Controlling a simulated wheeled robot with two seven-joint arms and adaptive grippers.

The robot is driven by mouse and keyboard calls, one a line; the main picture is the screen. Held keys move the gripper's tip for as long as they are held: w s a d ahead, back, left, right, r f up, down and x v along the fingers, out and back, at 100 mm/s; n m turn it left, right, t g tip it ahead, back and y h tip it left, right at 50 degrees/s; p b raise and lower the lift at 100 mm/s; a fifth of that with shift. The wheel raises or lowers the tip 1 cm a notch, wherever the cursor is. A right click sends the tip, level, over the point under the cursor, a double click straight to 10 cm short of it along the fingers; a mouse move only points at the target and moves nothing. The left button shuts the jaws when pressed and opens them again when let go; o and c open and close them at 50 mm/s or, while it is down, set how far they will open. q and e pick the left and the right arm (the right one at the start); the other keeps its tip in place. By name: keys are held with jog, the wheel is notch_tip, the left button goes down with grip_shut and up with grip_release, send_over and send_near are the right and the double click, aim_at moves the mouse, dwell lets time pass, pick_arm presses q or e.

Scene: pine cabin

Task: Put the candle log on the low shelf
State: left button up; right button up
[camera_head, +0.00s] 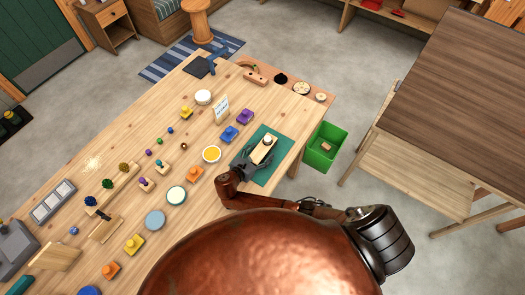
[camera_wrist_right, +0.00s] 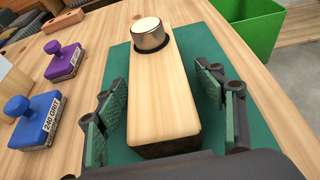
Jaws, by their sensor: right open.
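The candle log (camera_head: 264,147) is a pale wooden block with a round tealight in a dark metal cup at one end. It lies on a green mat (camera_head: 284,146) near the right end of the long workbench. It also shows in the right wrist view (camera_wrist_right: 164,95). My right gripper (camera_head: 254,160) is open, with one finger on each side of the log; in the right wrist view gaps show between the fingers and the log. A pale low shelf (camera_head: 415,178) sits beneath the dark-topped table at the right. My left gripper is out of view.
A green bin (camera_head: 326,148) stands on the floor beyond the bench end. Purple (camera_head: 244,117) and blue (camera_head: 229,133) stamp-like blocks sit left of the mat. The dark tabletop (camera_head: 460,75) overhangs part of the low shelf.

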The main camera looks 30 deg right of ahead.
jog(key=shift+a+r, duration=0.1)
jog(key=c, duration=1.5)
jog(key=shift+c, duration=0.2)
